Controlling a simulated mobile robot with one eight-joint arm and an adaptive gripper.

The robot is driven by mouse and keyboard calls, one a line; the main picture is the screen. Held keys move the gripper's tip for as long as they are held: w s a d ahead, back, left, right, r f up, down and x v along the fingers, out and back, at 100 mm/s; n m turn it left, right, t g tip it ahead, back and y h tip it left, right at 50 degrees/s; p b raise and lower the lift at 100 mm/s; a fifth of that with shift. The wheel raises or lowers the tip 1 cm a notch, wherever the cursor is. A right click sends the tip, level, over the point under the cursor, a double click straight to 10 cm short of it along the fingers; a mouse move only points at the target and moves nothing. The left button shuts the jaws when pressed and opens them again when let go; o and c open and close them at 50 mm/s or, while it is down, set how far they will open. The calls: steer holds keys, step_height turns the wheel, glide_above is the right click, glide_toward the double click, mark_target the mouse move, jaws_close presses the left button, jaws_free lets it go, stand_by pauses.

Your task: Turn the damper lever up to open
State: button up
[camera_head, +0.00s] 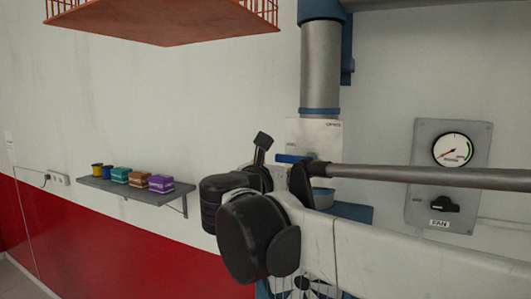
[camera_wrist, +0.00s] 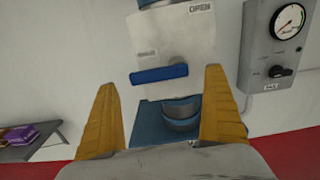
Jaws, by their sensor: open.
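The damper lever is a blue bar lying nearly level on a pale plate. In the wrist view the damper lever (camera_wrist: 159,74) is ahead of my gripper (camera_wrist: 158,85), between and beyond the two yellow fingers, which stand wide apart and empty. The plate (camera_wrist: 173,35) carries the word OPEN at its upper right. In the head view the lever (camera_head: 292,159) shows in part beside my arm, below the grey duct pipe (camera_head: 320,68). My gripper (camera_head: 261,146) is small there and partly hidden by my arm. I see no contact with the lever.
A grey control box (camera_head: 448,175) with a gauge and a black FAN knob is on the wall at right. A shelf (camera_head: 130,188) with several small boxes is at left. An orange basket (camera_head: 165,25) hangs above.

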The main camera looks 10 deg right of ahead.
mark_target(293, 159)
steer(key=p+x, duration=0.1)
steer(key=x, duration=0.4)
steer(key=shift+w, duration=0.15)
steer(key=c, duration=1.2)
